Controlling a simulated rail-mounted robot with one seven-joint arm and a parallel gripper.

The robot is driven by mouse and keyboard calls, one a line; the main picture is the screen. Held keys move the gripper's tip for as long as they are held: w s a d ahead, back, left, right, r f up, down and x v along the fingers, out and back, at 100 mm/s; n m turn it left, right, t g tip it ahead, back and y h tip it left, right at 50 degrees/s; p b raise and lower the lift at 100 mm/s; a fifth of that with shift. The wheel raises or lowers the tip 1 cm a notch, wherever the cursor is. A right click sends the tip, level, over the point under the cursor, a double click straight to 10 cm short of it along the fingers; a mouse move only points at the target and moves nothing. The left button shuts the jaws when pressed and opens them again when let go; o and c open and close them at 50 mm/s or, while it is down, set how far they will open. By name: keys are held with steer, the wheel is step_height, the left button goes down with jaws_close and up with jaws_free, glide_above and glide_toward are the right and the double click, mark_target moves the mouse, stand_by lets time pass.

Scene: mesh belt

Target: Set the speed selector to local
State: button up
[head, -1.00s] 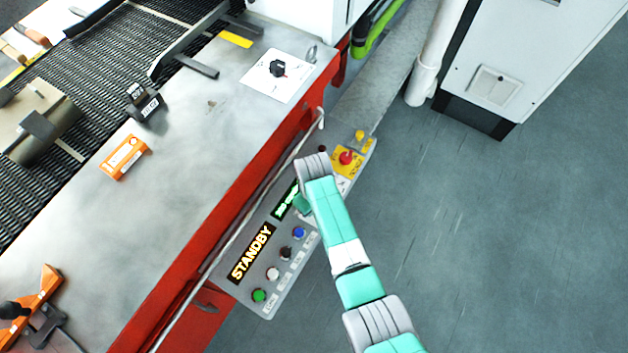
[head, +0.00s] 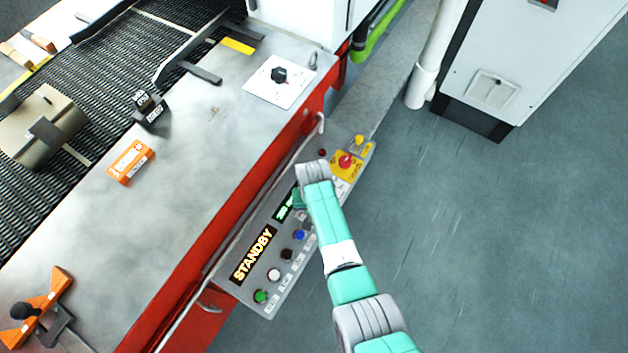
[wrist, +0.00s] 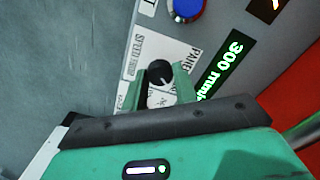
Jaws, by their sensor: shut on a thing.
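The speed selector is a small black round knob (wrist: 158,72) on a white label plate (wrist: 182,48) in the wrist view. The plate reads "SPEED FROM" along one side and "PANEL" along another; other lettering is partly covered by the fingers. A pale pointer mark shows on the knob, but its exact setting is hard to read. My gripper (wrist: 160,84) has one green finger on each side of the knob and is shut on it. In the head view my gripper (head: 299,199) is at the control panel (head: 260,292), and my arm hides the knob.
A green-lit speed display (wrist: 221,64) lies right of the knob, and a blue button (wrist: 187,10) above. In the head view, a "STANDBY" display (head: 253,254), several buttons and a red emergency stop (head: 346,161) share the panel. A rail (head: 240,222) runs along the red machine edge.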

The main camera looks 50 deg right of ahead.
steer(key=shift+m, duration=0.3)
stand_by(0.4)
steer(key=o, duration=1)
steer(key=shift+c, duration=0.2)
step_height(320, 180, up, 8)
steer(key=p, duration=0.3)
steer(key=shift+f, duration=0.1)
